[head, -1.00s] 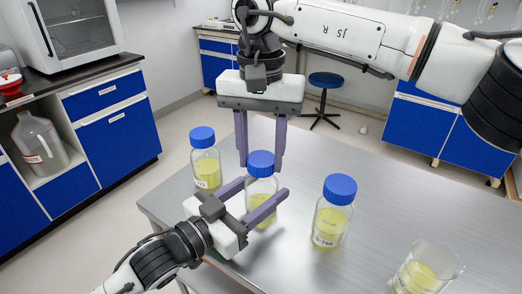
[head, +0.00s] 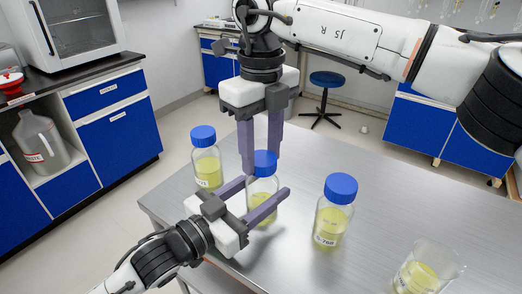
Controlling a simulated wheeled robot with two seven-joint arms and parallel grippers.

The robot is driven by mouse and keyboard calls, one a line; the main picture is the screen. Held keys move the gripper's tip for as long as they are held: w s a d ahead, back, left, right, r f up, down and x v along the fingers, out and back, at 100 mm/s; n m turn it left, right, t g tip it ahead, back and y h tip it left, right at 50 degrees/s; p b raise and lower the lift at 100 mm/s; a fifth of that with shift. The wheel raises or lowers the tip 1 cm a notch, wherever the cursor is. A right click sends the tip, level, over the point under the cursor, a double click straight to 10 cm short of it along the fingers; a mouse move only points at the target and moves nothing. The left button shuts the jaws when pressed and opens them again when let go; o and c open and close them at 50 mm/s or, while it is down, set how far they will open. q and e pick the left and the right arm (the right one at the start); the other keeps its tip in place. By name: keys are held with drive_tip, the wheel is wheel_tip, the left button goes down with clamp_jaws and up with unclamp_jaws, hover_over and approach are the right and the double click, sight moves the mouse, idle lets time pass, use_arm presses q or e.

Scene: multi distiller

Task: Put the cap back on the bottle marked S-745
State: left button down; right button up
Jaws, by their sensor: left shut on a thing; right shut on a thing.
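The middle glass bottle (head: 260,198) holds yellow liquid and stands upright on the steel table. My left gripper (head: 266,186) is shut on its body from the front left, one finger on each side. A blue cap (head: 265,164) sits at the bottle's mouth. My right gripper (head: 261,163) points down from above, shut on this cap. The fingers partly cover the cap and bottle neck, so I cannot tell how far it is screwed on. I cannot see this bottle's label.
Another blue-capped bottle (head: 206,168) stands behind left, and one (head: 329,226) stands to the right. An open beaker (head: 424,272) of yellow liquid is at the front right. The table (head: 400,190) is clear at the back right.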

drive_tip(key=m, duration=0.7)
drive_tip(key=shift+d, duration=0.1)
drive_tip(key=m, duration=0.6)
drive_tip(key=shift+m, duration=0.4)
drive_tip(key=m, duration=0.6)
drive_tip(key=shift+d+m, duration=0.15)
drive_tip(key=shift+m, duration=0.15)
drive_tip(key=m, duration=0.8)
drive_tip(key=shift+s, duration=0.1)
drive_tip(key=o, duration=1)
drive_tip(key=shift+r, duration=2.25)
